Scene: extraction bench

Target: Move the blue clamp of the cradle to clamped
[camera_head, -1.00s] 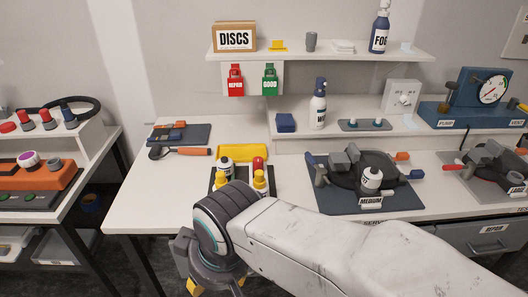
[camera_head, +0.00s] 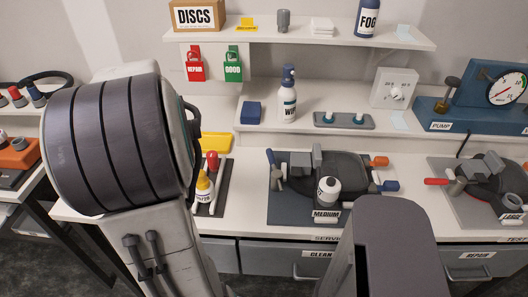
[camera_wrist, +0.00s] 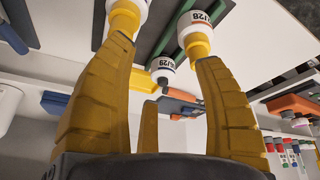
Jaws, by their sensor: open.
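The cradle (camera_head: 350,166) is a dark rounded body on a grey-blue base plate labelled MEDIUM, in the middle of the head view. A blue-handled clamp (camera_head: 387,186) sticks out at its right front. An orange-handled lever (camera_head: 378,161) sits just behind that clamp. The cradle cannot be made out in the wrist view.
Yellow-tipped bottles (camera_head: 203,188) stand on a dark tray left of the cradle. Yellow-capped bottles also show near my fingertips in the wrist view (camera_wrist: 196,40). A second cradle (camera_head: 485,180) with a red handle stands at right. Shelves (camera_head: 350,122) run behind the bench.

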